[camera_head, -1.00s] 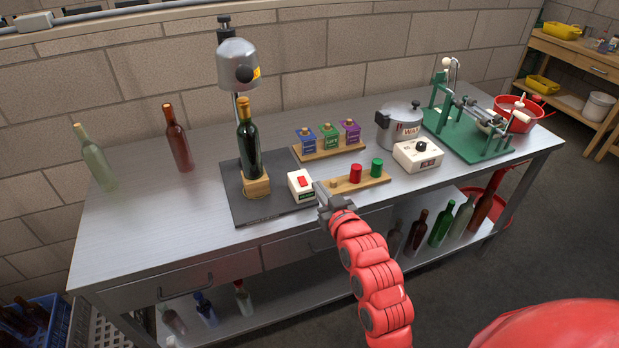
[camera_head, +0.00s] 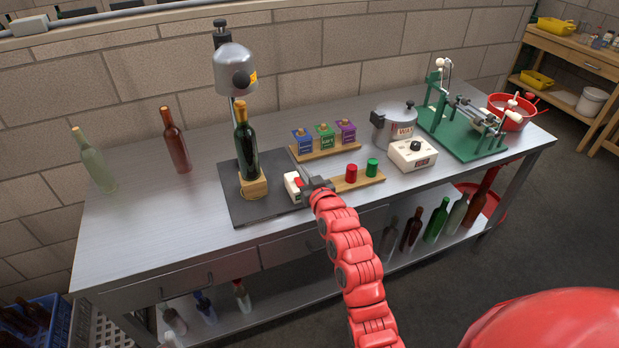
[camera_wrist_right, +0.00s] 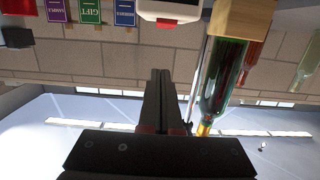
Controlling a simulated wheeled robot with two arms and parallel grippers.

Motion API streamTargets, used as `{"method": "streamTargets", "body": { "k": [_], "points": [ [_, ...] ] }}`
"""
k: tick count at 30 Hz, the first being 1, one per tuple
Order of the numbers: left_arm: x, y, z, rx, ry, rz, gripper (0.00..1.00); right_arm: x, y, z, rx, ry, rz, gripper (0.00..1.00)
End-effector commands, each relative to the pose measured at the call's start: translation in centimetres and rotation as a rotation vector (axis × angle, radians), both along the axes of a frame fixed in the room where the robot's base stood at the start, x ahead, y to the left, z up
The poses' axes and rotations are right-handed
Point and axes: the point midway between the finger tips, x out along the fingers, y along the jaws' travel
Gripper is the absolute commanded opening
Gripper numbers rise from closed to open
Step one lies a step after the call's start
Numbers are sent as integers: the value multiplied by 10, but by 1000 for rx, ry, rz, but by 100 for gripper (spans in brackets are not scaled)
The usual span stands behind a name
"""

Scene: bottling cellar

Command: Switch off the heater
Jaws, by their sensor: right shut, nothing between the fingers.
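The heater is a grey metal dome (camera_head: 236,70) on a post above a dark green bottle (camera_head: 246,145), which stands on a wooden block (camera_head: 252,184). A white switch box (camera_head: 291,188) with a red rocker sits at the right edge of the dark base. My right gripper (camera_head: 303,178) is shut and empty, at the box's right side and partly covering it; I cannot tell whether it touches. In the right wrist view the shut fingers (camera_wrist_right: 160,78) point toward the white box (camera_wrist_right: 168,10), which is cut by the frame edge. My left gripper is not in view.
A wooden strip with a red capsule (camera_head: 351,173) and a green one (camera_head: 372,167) lies right of my gripper. Behind stands a rack of small boxes (camera_head: 325,137). A wax pot (camera_head: 394,124) and a white knob box (camera_head: 413,153) stand further right. The table's left front is clear.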

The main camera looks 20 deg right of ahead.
Motion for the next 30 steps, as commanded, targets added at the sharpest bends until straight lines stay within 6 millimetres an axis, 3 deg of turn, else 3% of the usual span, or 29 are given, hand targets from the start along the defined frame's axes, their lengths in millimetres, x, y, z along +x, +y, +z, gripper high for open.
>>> {"method": "streamTargets", "body": {
  "k": [2, 6, 12, 24, 30],
  "points": [
    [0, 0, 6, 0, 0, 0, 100, 12, 1, 0, 1, 5, 1, 0],
    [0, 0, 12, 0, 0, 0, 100, 12, 1, -26, 2, 8, 0, 0],
    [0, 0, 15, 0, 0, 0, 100, 13, 1, -40, 0, 3, 0, 0],
    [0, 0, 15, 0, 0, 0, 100, 14, 0, -41, 1, 5, 0, 0],
    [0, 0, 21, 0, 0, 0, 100, 17, 2, -44, -2, 97, 3, 0]
  ]
}}
